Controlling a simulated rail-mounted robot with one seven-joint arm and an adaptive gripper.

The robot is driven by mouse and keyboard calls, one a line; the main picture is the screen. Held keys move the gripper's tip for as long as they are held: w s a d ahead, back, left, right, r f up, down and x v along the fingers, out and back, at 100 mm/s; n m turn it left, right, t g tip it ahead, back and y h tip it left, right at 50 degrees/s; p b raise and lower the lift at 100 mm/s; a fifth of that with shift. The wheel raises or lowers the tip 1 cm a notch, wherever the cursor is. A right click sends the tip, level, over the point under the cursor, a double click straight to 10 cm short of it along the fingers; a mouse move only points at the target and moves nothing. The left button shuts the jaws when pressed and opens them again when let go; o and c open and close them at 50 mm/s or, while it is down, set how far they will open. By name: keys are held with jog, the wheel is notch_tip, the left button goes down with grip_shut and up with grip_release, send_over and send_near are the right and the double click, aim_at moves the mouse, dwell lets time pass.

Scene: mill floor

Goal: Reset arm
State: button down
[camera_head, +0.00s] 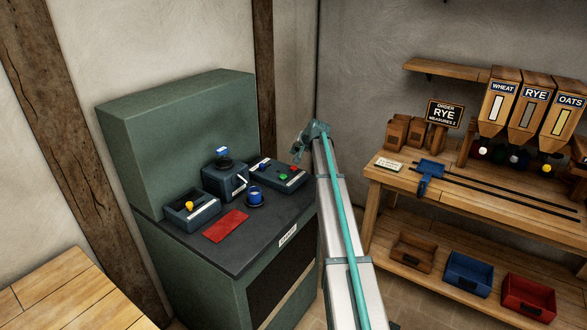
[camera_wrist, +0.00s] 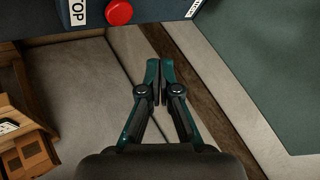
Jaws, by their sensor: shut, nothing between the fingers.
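My gripper (camera_head: 301,147) is at the end of my raised arm, near the middle of the head view. It is above and beside the right end of the green machine (camera_head: 180,110), by the control box (camera_head: 277,174) with coloured buttons. In the wrist view my gripper (camera_wrist: 160,64) shows its two teal fingers close together with nothing between them. The edge of a dark blue box with a red button (camera_wrist: 119,11) and a label that reads STOP lies ahead of the fingertips.
At right, a wooden bench (camera_head: 400,178) stands below wheat, rye and oats hoppers (camera_head: 528,105). Coloured bins (camera_head: 468,274) sit on its lower shelf.

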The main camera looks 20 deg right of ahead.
jog(key=s+d+f+m+g+h+b, duration=0.1)
jog(key=s+d+f+h+b, duration=0.3)
jog(key=d+f, duration=0.4)
jog(key=s+d+f+m+g+h+b, duration=0.1)
jog(key=s+d+f+m+b, duration=0.1)
jog(key=s+d+f+b, duration=0.35)
jog(key=s+a+f+n+g+y+p, duration=0.1)
jog(key=s+a+f+p, duration=0.1)
jog(key=s+a+f, duration=0.7)
jog(key=s+a+f+n+g+y+p, duration=0.1)
jog(key=s+a+f+n+g, duration=0.3)
jog(key=f, duration=0.8)
jog(key=s+a+f+y+p, duration=0.1)
jog(key=s+a+f, duration=1.1)
jog(key=s+a, duration=0.15)
jog(key=s+a+f+n+g+y+p, duration=0.1)
jog(key=s+a+f+g, duration=0.3)
jog(key=s, duration=0.6)
jog(key=s+a+f+n+p, duration=0.1)
jog(key=s+a+f, duration=0.1)
jog(key=s+a, duration=0.6)
jog(key=s+a+r+n+g, duration=0.1)
jog(key=s+a+g, duration=0.1)
jog(key=s, duration=1.1)
jog(key=s+a+r+n+g+p, duration=0.1)
jog(key=s+a+n+g, duration=0.1)
jog(key=s, duration=1.1)
jog(key=shift+s+a+r+g+p, duration=0.25)
jog(key=shift+s+a+g+p, duration=0.1)
jog(key=shift+g, duration=0.15)
